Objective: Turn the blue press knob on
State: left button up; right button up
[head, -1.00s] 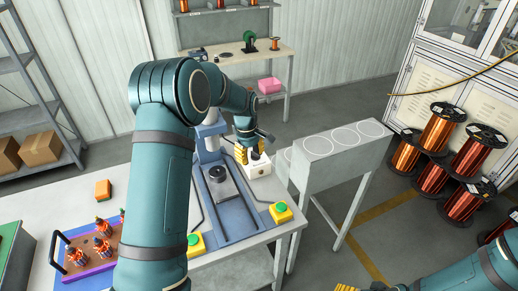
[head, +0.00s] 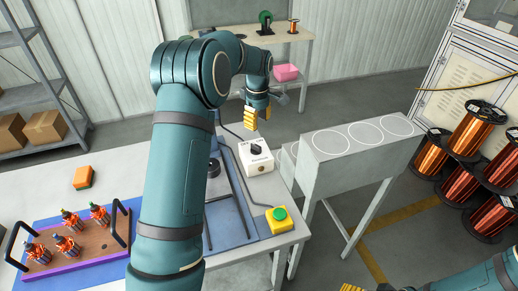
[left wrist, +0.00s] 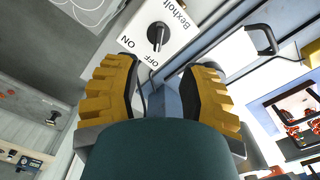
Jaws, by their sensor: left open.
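The white knob box (head: 259,163) with a black knob (head: 256,147) stands on the bench beside the blue press (head: 233,207), which is largely hidden behind my left arm. In the left wrist view the box is labelled Bexholt, ON and OFF, and the black knob (left wrist: 157,37) lies beyond the fingertips. One end of its grip points toward the OFF side; which end is the pointer I cannot tell. My left gripper (head: 258,117) is open and empty, above the box and apart from the knob.
A yellow box with a green button (head: 279,218) sits at the bench's front right corner. A grey stand with white circles (head: 330,141) is to the right.

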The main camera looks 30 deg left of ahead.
aim_at(258, 146)
pick_arm(q)
notch_tip(258, 146, down, 12)
jog(key=shift+w+r+b, duration=0.1)
jog(key=shift+b, duration=0.8)
jog(key=shift+c, duration=0.4)
grip_shut()
